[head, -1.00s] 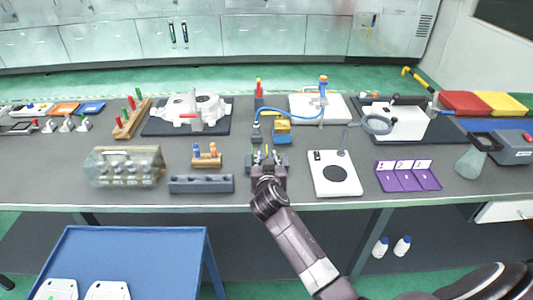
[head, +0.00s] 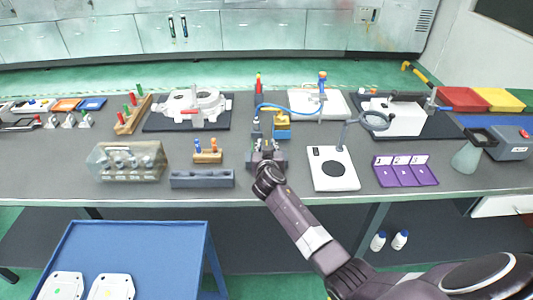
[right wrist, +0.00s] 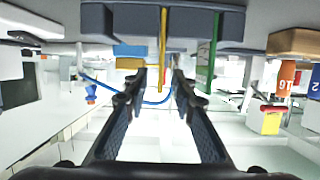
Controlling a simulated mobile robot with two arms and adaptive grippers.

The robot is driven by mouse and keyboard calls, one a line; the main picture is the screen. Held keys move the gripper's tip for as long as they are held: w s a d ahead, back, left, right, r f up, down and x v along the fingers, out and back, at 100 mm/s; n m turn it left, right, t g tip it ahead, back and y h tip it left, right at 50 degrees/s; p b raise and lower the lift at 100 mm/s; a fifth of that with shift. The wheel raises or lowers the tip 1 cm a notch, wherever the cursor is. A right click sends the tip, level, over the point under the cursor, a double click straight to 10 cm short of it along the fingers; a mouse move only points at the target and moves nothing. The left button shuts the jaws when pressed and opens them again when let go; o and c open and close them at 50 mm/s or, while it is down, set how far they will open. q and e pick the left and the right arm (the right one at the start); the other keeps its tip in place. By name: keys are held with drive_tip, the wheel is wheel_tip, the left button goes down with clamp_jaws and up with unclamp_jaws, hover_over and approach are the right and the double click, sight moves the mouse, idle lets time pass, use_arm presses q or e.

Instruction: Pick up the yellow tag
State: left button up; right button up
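The yellow tag (right wrist: 163,50) is a thin upright strip standing in a dark slotted block (right wrist: 130,22); the right wrist view shows them upside down. A green tag (right wrist: 208,55) stands in the same block beside it. My right gripper (right wrist: 160,78) is open, with one finger on each side of the yellow tag and gaps visible. In the head view my right gripper (head: 267,155) is at the middle of the bench and largely hides the block and tags. My left gripper is not in view.
A wooden block (head: 208,157) with orange and blue pegs stands just left, with a grey block (head: 202,179) in front. A blue and yellow item (head: 282,130) with a blue cable stands behind. A white plate (head: 334,170) with a stand lies to the right.

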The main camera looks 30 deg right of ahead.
clamp_jaws()
drive_tip(key=shift+r, duration=0.1)
